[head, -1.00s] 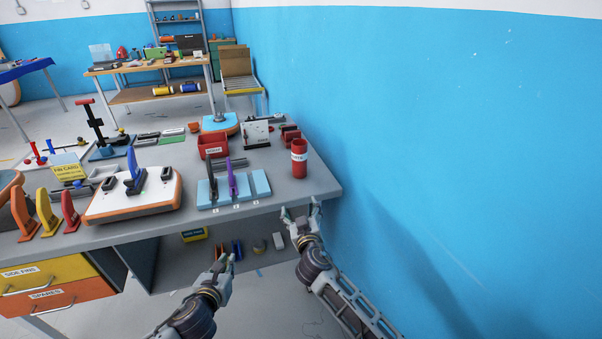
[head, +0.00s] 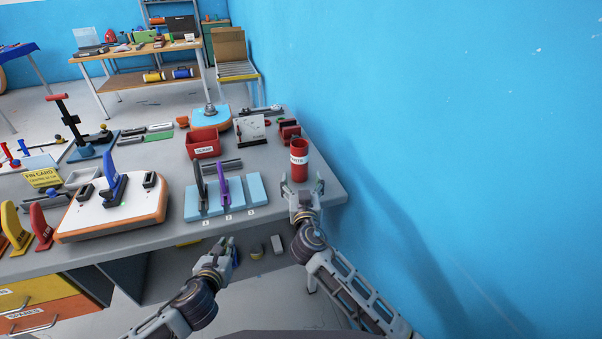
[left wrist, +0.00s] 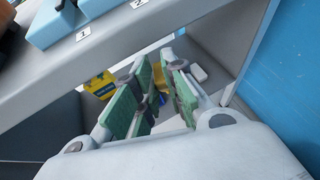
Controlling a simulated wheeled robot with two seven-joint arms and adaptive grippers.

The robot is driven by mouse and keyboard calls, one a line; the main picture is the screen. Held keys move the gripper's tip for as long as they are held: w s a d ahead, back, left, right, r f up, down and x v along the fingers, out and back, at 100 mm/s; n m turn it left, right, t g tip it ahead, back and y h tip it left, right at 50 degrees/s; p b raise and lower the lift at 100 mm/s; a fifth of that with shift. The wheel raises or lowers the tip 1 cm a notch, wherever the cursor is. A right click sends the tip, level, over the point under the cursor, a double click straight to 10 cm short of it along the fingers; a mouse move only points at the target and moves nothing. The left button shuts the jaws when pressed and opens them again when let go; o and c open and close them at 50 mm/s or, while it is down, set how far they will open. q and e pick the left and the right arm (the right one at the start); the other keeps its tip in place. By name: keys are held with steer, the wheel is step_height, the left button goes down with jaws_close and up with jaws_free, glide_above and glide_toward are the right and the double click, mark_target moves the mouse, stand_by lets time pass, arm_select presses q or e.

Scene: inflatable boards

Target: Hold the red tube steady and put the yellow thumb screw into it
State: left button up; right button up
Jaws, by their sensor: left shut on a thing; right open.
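The red tube (head: 299,168) stands upright near the right end of the grey workbench, with a white label band and an open top. My right gripper (head: 304,188) is open at the tube's lower front, one finger towards each side; I cannot tell whether they touch it. My left gripper (head: 230,246) is in front of the bench edge, below the top.
Left of the tube are light-blue numbered blocks (head: 257,189) with upright fins. A red bin (head: 203,145) and a white panel (head: 250,130) stand behind. An orange-edged white board (head: 105,215) lies left. The blue wall (head: 450,130) closes the right side.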

arm_select(q)
steer(key=shift+w, duration=0.45)
steer(key=shift+r, duration=0.1)
